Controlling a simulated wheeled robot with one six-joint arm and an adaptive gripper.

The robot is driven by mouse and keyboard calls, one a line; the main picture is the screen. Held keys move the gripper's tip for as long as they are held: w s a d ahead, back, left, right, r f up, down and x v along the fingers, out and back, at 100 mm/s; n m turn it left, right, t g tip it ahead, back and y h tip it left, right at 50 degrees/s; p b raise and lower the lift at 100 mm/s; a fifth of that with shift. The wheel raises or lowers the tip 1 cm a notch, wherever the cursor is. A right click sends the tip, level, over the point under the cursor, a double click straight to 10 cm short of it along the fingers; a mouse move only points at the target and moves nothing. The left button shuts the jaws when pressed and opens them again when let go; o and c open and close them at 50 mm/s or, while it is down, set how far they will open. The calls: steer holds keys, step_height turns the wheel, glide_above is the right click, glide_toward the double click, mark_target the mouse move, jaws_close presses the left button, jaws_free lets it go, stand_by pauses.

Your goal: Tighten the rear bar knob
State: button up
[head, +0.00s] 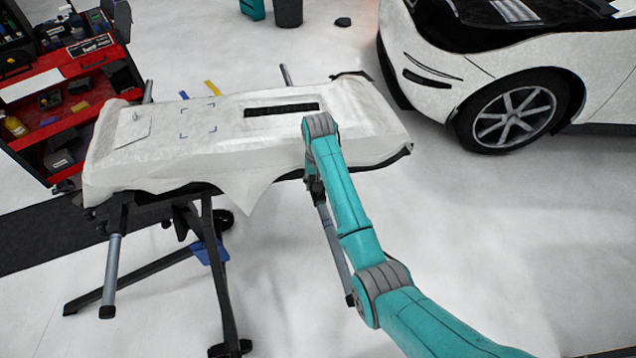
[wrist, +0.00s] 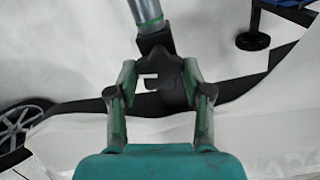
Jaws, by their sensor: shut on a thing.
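My gripper (wrist: 160,76) is shut on a black knob (wrist: 158,72) in the wrist view, with one green-grey finger on each side of it. The knob sits on a dark clamp at the end of a grey bar (wrist: 146,10), which runs up out of the picture. In the head view my teal arm reaches to the near right edge of the white-covered panel (head: 226,148). There a grey bar (head: 332,240) slants down beside my arm. My arm hides most of the gripper and the knob in that view.
The panel lies on a dark wheeled stand (head: 215,270) with several grey bars. A white car (head: 440,75) stands at the right back, and a red tool cart (head: 75,68) at the left. The pale floor right of my arm is clear.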

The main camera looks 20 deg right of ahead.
steer(key=shift+m, duration=0.3)
steer(key=o, duration=1.2)
steer(key=shift+c, duration=0.2)
steer(key=shift+r, duration=0.1)
step_height(320, 180, up, 7)
steer(key=shift+r, duration=0.15)
